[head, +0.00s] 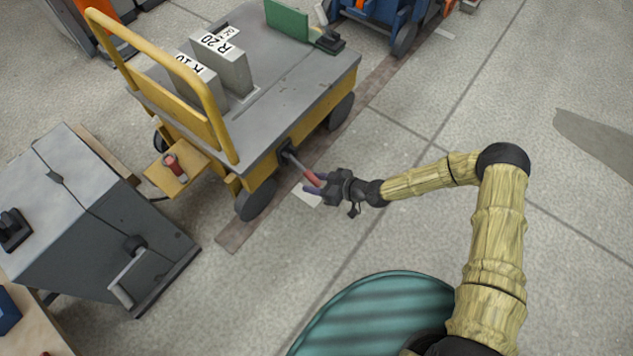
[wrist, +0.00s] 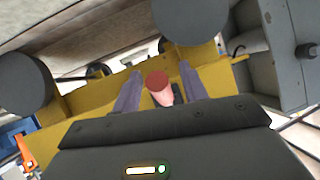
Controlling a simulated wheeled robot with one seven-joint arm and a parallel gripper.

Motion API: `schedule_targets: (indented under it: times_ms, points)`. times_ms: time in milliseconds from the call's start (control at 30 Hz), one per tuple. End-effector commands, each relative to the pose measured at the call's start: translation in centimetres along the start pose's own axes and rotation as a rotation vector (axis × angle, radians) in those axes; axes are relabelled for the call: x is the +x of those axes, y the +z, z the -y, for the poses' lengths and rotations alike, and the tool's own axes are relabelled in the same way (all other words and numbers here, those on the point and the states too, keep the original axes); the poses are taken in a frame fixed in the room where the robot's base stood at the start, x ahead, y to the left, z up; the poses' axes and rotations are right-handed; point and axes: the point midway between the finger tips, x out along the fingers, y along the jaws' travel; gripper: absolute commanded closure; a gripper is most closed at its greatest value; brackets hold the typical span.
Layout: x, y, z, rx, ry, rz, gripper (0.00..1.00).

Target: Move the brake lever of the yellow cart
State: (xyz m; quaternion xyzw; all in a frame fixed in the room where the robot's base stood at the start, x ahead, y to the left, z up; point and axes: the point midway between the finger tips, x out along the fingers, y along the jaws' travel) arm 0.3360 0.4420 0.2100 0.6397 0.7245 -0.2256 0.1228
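The yellow cart (head: 340,92) stands with its grey deck at upper middle in the head view; its yellow frame (wrist: 85,100) also shows in the wrist view. The brake lever (head: 298,164) sticks out from the cart's near side, with a grey shaft and a red grip. In the wrist view the red end of the lever (wrist: 157,79) lies between my two fingers. My gripper (head: 314,186) is at the lever's outer end. Its fingers stand apart on both sides of the grip, with gaps visible in the wrist view. The lever's lower part is partly hidden there.
Grey blocks (head: 226,62) and a green panel (head: 287,19) sit on the deck. A grey cabinet (head: 85,215) stands at left. A small yellow box with a red knob (head: 174,164) is on the cart's end. A blue cart (head: 375,18) is behind. The floor at right is clear.

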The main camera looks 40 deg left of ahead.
Motion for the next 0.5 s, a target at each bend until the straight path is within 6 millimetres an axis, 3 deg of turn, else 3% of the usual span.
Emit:
schedule_targets:
  times_ms: [300, 500]
  points:
    - [-0.3, -0.2, -0.1, 0.0, 0.003, -0.002, 0.57]
    - [-2.4, -0.4, -0.2, 0.0, 0.005, -0.002, 0.57]
